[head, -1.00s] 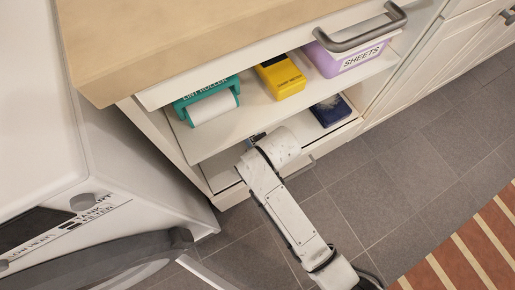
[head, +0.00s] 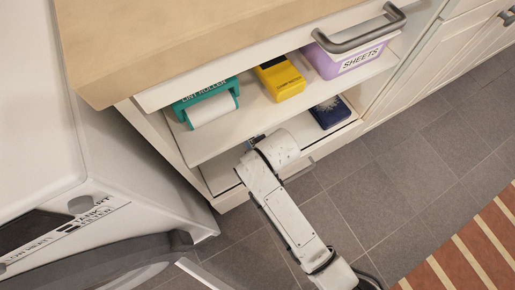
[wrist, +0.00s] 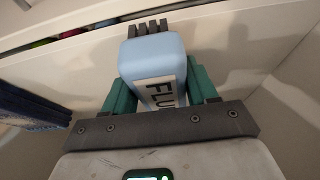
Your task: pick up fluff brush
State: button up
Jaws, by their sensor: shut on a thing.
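The fluff brush (wrist: 153,58) is light blue with a pale label reading "FLU", the rest of which is cut off. Dark bristles or teeth show at its far end in the wrist view. My gripper (wrist: 161,88) has teal fingers on either side of the brush and is shut on it. The brush is in a pale cabinet compartment, close to the wall. In the head view my arm reaches into the lower shelf, and the brush and fingers are mostly hidden there.
The upper shelf holds a teal lint roller (head: 207,103), a yellow box (head: 280,78) and a purple sheets box (head: 345,58). A dark blue item (head: 330,112) lies on the lower shelf to the right. The shelf above and side walls are close around my gripper.

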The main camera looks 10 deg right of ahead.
jog(key=shift+r, duration=0.15)
jog(key=shift+r, duration=0.25)
jog(key=r, duration=0.1)
jog(key=r+p, duration=0.2)
jog(key=shift+s+r, duration=0.15)
jog(key=shift+s, duration=0.1)
jog(key=s+d+r+p, duration=0.2)
jog(key=s+r+p, duration=0.4)
jog(key=s+r, duration=0.3)
jog(key=shift+s+p, duration=0.4)
jog(key=shift+s, duration=1.8)
jog(key=o, duration=0.5)
jog(key=c, duration=0.4)
